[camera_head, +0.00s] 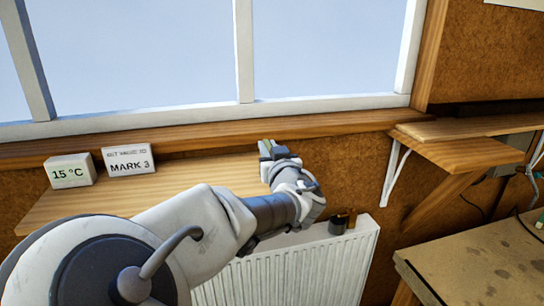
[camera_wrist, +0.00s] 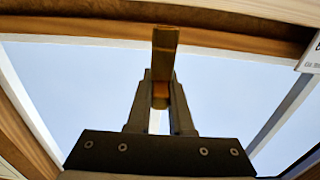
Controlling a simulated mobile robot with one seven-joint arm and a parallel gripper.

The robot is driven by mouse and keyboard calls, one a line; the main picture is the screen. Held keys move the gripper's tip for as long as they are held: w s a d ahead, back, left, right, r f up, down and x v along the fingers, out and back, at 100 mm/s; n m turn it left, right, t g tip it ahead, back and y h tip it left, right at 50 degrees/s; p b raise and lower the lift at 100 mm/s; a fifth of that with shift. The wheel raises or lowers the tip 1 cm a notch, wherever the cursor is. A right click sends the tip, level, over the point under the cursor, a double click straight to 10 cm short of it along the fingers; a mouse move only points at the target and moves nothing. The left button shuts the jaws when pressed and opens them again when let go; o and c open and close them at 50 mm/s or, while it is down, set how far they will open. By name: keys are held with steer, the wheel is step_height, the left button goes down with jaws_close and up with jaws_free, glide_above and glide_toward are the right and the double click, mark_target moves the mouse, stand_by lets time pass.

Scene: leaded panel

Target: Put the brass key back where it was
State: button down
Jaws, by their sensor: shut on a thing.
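My gripper (camera_head: 270,152) is raised in front of the window sill, near the right end of the wooden shelf (camera_head: 140,190). In the wrist view, my gripper (camera_wrist: 160,92) is shut on a narrow brownish-gold piece, which looks like the brass key (camera_wrist: 165,45). The piece sticks out past the fingertips, and its lower part is hidden between the fingers. In the head view the held piece is too small to make out clearly. I cannot tell whether it touches anything.
A "15 °C" block (camera_head: 70,171) and a "MARK 3" sign (camera_head: 129,159) stand on the shelf. A white radiator (camera_head: 300,270) is below, with a dark cylinder (camera_head: 338,223) at its top. A bracketed ledge (camera_head: 460,150) and a stained worktop (camera_head: 485,265) lie to the right.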

steer(key=shift+f, duration=1.1)
steer(key=shift+f, duration=0.1)
steer(key=shift+f, duration=0.15)
steer(key=c, duration=0.8)
jaws_free()
steer(key=shift+r, duration=0.2)
steer(key=shift+s, duration=0.2)
steer(key=shift+b+v, duration=0.55)
steer(key=shift+v, duration=5.25)
